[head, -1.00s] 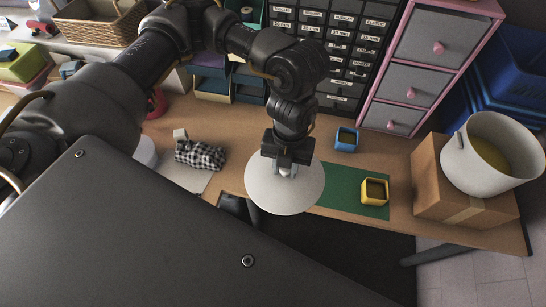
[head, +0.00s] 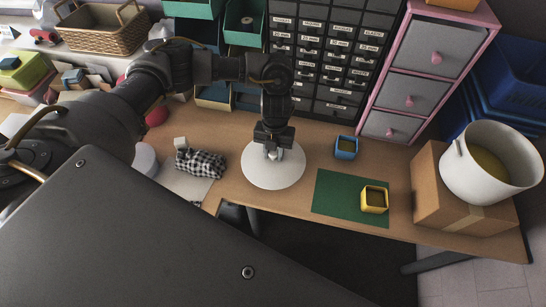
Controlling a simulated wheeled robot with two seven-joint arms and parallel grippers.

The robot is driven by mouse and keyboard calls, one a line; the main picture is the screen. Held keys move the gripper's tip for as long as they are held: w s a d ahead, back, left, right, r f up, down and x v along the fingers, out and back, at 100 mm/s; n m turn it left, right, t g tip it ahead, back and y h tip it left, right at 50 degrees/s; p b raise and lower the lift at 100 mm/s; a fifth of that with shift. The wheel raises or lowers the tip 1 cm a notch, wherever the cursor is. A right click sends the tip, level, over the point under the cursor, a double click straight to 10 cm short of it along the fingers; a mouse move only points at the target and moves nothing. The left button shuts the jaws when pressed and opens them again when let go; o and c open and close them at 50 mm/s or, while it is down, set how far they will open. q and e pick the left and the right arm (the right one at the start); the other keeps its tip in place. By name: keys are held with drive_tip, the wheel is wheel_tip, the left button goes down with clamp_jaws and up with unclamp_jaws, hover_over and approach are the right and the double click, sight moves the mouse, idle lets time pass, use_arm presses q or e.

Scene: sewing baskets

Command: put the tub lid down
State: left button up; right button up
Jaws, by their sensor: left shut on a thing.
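The tub lid is a round white disc (head: 270,176) in the head view, over the wooden table (head: 235,195) and left of the green mat. My left gripper (head: 271,153) points down at the middle of the lid and is shut on it, at what looks like a small knob. The lid looks level and close to the table top; I cannot tell whether it touches. The open white tub (head: 460,168) stands on a cardboard box (head: 428,205) at the right, with something yellowish inside. My right gripper is not in view.
A green mat (head: 335,200) carries a yellow square container (head: 374,199). A blue container (head: 346,147) stands behind it. Checked cloth (head: 205,163) lies left of the lid. A label-fronted drawer cabinet (head: 330,60) and a pink-framed drawer unit (head: 425,75) stand at the back.

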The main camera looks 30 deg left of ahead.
sight(273, 158)
use_arm(q)
drive_tip(key=shift+w+a+f, duration=0.1)
drive_tip(key=shift+f, duration=0.15)
drive_tip(key=shift+w+a+f, duration=0.1)
drive_tip(key=shift+f, duration=1.5)
drive_tip(key=shift+f, duration=0.2)
drive_tip(key=o, duration=1)
drive_tip(key=shift+r, duration=0.1)
drive_tip(key=r, duration=0.4)
drive_tip(key=w+r, duration=0.1)
drive_tip(key=r, duration=0.7)
drive_tip(key=shift+w+a+r, duration=0.1)
drive_tip(key=shift+w+a, duration=0.05)
drive_tip(key=shift+w, duration=0.05)
